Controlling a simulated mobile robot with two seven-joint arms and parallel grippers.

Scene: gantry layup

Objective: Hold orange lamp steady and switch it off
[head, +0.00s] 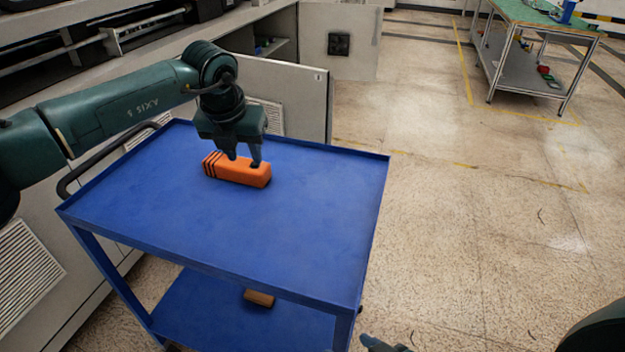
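The orange lamp (222,171) is a block-shaped body with dark stripes at its left end. It lies on the blue top of a cart (230,235), toward the back. My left gripper (244,160) points down at the lamp from above, with its two fingers apart and their tips at or just over the lamp's top. I cannot tell whether they touch it. A switch on the lamp cannot be made out. Only a dark tip of my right gripper (385,344) shows at the bottom edge, right of the cart.
The cart top has a raised rim and is otherwise clear. A brown block (259,298) lies on its lower shelf. Grey cabinets (285,85) stand behind the cart. A workbench (530,45) stands at the far right, with open floor (460,220) between.

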